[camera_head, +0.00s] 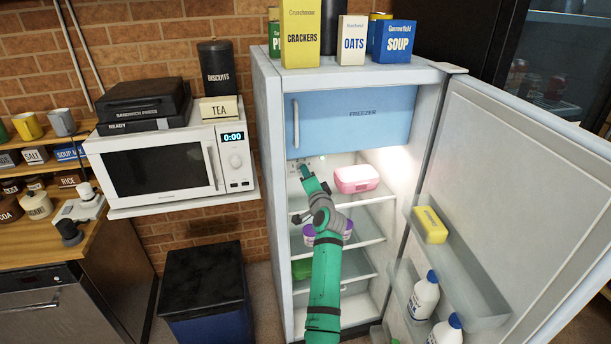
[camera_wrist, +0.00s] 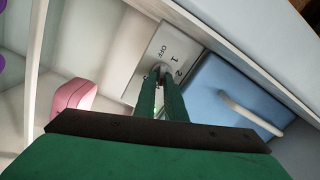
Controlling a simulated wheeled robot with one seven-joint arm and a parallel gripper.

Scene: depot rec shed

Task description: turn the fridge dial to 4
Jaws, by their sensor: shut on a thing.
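The fridge (camera_head: 266,130) stands with its door (camera_head: 490,190) wide open. In the wrist view the white dial plate (camera_wrist: 150,55) shows the marks OFF, 1 and 2; further marks are hidden behind my fingers. My gripper (camera_wrist: 164,80) is shut on the small grey dial (camera_wrist: 159,68) in front of this plate. In the head view my gripper (camera_head: 307,174) reaches into the fridge, just below the left end of the blue freezer door (camera_head: 355,125). I cannot tell which mark the dial points to.
A pink box (camera_head: 356,179) sits on the upper shelf, right of my gripper. Purple items (camera_head: 309,235) stand lower, partly behind my arm. The door racks hold a yellow box (camera_head: 429,224) and white bottles (camera_head: 425,296). The microwave (camera_head: 160,170) is left of the fridge.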

